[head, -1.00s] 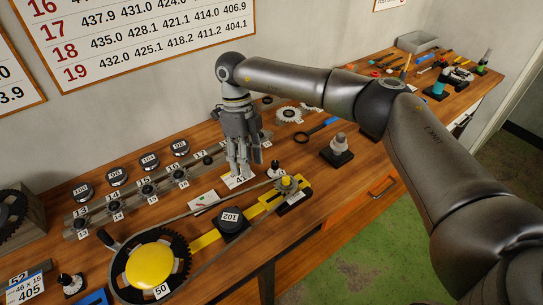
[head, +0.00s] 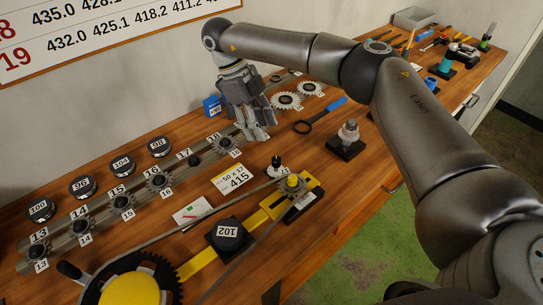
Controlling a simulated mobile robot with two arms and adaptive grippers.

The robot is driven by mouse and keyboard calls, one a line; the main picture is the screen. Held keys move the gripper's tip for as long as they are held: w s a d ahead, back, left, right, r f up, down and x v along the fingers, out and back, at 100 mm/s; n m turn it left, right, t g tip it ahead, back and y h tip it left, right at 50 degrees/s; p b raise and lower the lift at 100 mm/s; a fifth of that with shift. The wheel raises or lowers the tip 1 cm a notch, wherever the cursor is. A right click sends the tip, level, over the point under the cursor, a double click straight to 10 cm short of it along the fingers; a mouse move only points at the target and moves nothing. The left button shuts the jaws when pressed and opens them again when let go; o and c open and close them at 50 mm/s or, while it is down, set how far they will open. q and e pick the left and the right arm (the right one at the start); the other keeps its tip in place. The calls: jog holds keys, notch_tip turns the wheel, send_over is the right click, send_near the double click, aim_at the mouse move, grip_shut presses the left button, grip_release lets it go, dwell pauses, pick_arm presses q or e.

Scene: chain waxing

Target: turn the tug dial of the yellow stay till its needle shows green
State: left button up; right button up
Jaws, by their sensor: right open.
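The yellow stay (head: 197,263) is a flat bar running from the large chainring with the yellow hub (head: 130,290) to a small sprocket with a yellow knob (head: 292,181). A black block marked 102 (head: 230,235) sits on it. A small white plate with red and green marks (head: 192,211) lies beside the chain; its needle is too small to read. A black knob with a pale top (head: 277,168) stands by the small sprocket; I cannot tell which part is the tug dial. My right gripper (head: 258,136) is open and empty, above the bench behind the yellow card (head: 233,178), apart from the stay.
A rack of numbered sprockets (head: 122,201) and several black numbered weights (head: 82,187) lie to the left. Bare wood lies between.

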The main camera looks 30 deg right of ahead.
aim_at(276, 159)
jog(key=p+x, duration=0.1)
jog(key=x, duration=0.2)
jog(key=p+x, duration=0.1)
jog(key=x, duration=0.2)
jog(key=p+x, duration=0.1)
jog(key=x, duration=0.2)
jog(key=shift+s+d, duration=0.15)
jog(key=shift+s, duration=0.15)
jog(key=shift+s+f+p, duration=0.2)
jog(key=shift+f+p, duration=0.1)
jog(key=shift+f, duration=0.1)
grip_shut()
